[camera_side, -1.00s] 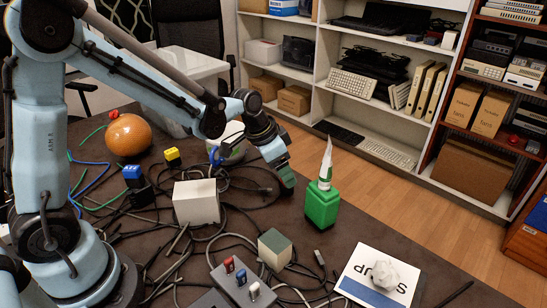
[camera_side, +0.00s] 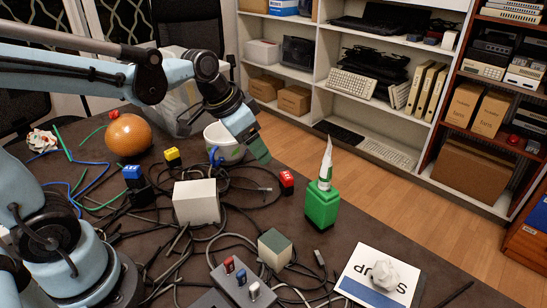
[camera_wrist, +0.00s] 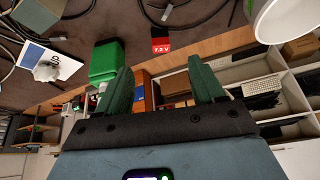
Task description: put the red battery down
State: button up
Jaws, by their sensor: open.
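The red battery (camera_side: 287,180) sits on the dark table between the mug and the green block, near the far edge. Its red face has a pale label, and its lower part is dark. In the wrist view the battery (camera_wrist: 160,44) shows "7.2 V" and lies beyond the gap between my fingers, apart from them. My gripper (camera_side: 262,155) is in the air above and to the left of the battery in the side view. In the wrist view my gripper (camera_wrist: 163,84) has its two green fingers spread wide with nothing between them.
A green block (camera_side: 322,205) with a white and green cone on top stands right of the battery. A white mug (camera_side: 224,140) stands to its left. A white box (camera_side: 196,203), a switch panel (camera_side: 243,287) and many black cables crowd the table's middle.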

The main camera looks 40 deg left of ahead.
jog(key=s+n+t+y, duration=0.1)
jog(key=s+n+t, duration=0.1)
jog(key=s, duration=0.5)
jog(key=shift+s+a+f+n, duration=0.2)
jog(key=shift+s+a+n, duration=0.15)
jog(key=shift+a+n, duration=0.15)
dwell(0.8)
